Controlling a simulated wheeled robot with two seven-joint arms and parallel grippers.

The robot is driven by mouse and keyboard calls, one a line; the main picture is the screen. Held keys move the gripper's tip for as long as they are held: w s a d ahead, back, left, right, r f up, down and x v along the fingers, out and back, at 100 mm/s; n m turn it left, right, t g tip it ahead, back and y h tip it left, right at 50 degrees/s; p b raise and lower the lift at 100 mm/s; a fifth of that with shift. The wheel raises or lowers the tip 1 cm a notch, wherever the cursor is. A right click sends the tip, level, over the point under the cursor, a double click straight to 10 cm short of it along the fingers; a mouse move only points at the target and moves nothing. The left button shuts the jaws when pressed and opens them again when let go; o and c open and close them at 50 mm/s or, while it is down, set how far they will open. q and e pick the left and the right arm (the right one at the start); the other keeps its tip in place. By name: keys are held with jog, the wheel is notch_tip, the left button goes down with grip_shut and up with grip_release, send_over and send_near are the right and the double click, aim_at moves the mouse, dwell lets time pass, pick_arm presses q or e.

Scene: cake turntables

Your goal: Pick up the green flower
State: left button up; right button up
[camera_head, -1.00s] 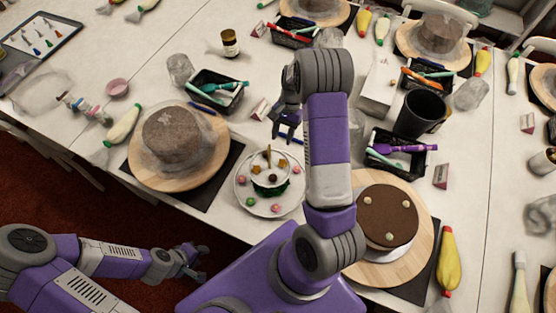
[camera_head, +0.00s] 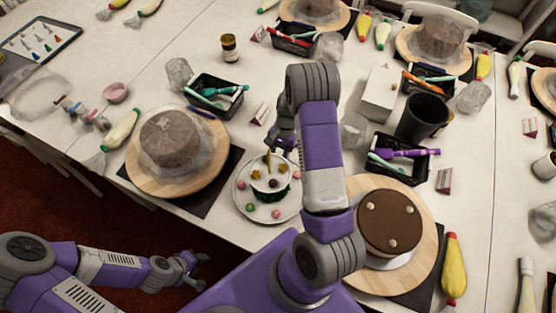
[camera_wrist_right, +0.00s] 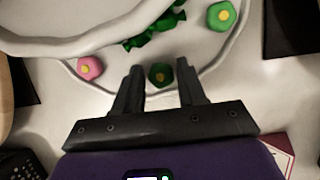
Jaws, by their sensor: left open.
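A white plate (camera_head: 292,208) holds a small two-level stand and several coloured flowers around its rim. In the right wrist view, a green flower (camera_wrist_right: 160,74) with a yellowish centre lies at the plate's edge, between the two fingers of my right gripper (camera_wrist_right: 160,67). Those fingers are apart, with a gap on each side of the flower. A second, brighter green flower (camera_wrist_right: 222,15) lies farther right. In the head view, my right gripper (camera_head: 283,148) is low at the plate's far edge and partly hidden by my arm. My left gripper (camera_head: 200,270) is open and empty, away from the table.
A pink flower (camera_wrist_right: 90,68) lies left of the fingers. A wrapped cake on a wooden turntable (camera_head: 215,187) stands left of the plate, a brown cake (camera_head: 389,218) to its right. A black tool basket (camera_head: 217,105) and a small card (camera_head: 260,114) are behind it.

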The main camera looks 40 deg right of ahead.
jog(key=c, duration=0.6)
jog(key=shift+c, duration=0.2)
jog(key=shift+r, duration=0.15)
